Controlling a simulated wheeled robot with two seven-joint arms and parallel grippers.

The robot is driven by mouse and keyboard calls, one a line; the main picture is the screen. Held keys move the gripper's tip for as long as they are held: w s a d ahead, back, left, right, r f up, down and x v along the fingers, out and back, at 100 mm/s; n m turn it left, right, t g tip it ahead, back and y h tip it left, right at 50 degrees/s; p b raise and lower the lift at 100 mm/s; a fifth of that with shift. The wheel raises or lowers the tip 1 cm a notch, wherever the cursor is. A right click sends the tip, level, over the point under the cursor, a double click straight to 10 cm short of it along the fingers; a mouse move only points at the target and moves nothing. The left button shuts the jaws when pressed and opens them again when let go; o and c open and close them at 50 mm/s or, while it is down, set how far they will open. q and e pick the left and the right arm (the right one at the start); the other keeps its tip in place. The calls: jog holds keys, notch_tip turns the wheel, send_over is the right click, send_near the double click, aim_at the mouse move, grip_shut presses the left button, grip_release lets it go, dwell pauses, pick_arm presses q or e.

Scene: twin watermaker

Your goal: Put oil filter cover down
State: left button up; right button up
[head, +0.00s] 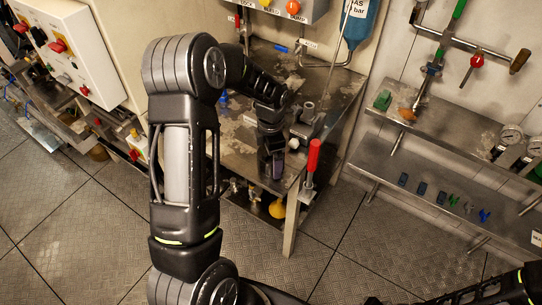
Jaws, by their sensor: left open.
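My left arm reaches up and over to the steel workbench (234,135). My left gripper (272,168) points down at the bench's front right corner. It is open, and its fingers are small and dark here. A grey metal fitting (307,113) stands on the bench just right of and behind the gripper. I cannot tell whether this is the oil filter cover or part of its housing. No separate cover can be made out, and my arm hides part of the bench. Part of my right arm shows at the bottom right edge, but its gripper cannot be made out.
A red-handled lever (313,160) stands at the bench's right corner, close to the gripper. A blue gas cylinder (361,22) hangs behind. Steel wall shelves (440,125) on the right hold gauges and small parts. A white control box (75,50) is at left. The floor in front is clear.

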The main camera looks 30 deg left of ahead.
pick_arm(q)
jog(key=shift+r, duration=0.15)
notch_tip(320, 180, up, 11)
jog(key=shift+f+b, duration=0.1)
jog(key=shift+b, duration=0.55)
jog(key=shift+r, duration=0.6)
